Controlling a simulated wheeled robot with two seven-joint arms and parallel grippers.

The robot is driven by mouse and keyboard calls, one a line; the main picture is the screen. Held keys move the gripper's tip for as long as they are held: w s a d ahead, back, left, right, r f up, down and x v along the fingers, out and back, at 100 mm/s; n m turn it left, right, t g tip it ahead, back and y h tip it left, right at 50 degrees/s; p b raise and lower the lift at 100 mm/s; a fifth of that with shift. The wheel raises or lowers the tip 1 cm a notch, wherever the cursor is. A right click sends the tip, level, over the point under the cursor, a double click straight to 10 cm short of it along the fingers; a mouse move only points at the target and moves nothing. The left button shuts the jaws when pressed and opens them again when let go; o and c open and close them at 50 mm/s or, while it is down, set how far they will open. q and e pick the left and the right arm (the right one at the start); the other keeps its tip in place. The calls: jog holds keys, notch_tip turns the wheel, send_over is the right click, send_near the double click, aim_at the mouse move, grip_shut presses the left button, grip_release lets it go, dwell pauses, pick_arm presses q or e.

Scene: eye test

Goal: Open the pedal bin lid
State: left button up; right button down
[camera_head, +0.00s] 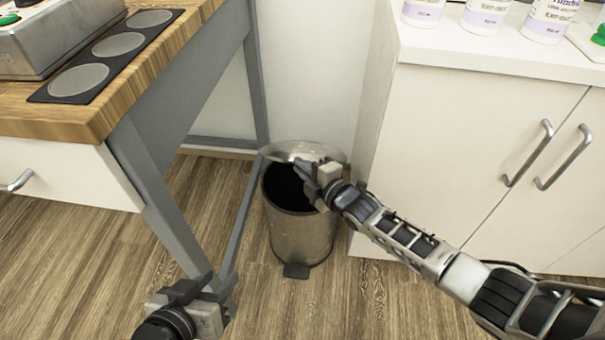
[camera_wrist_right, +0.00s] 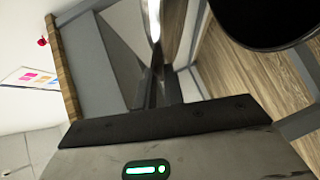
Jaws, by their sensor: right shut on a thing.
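The metal pedal bin (camera_head: 302,238) stands on the floor between the table and the white cabinet. Its shiny lid (camera_head: 283,150) is raised at the back, and the dark inside shows. The bin's dark opening (camera_wrist_right: 265,18) also shows at the top right of the right wrist view. The pedal (camera_head: 296,271) is at the bin's front foot. My right gripper (camera_head: 314,177) is at the lid, shut on its edge; the lid (camera_wrist_right: 172,25) shows edge-on in the right wrist view. My left gripper (camera_head: 208,287) is low at the front left, away from the bin; its jaw gap is unclear.
A wooden-topped table (camera_head: 62,122) with grey legs is at the left. The white cabinet (camera_head: 440,130) is close at the right, with metal handles (camera_head: 528,153) and bottles (camera_head: 486,14) on top. A wall is behind the bin. The floor (camera_head: 330,305) in front is clear.

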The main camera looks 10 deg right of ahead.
jog(key=shift+w+r, duration=0.15)
jog(key=shift+r, duration=0.05)
jog(key=c, duration=1.6)
grip_release()
jog(key=shift+f, duration=0.1)
jog(key=shift+d, duration=0.1)
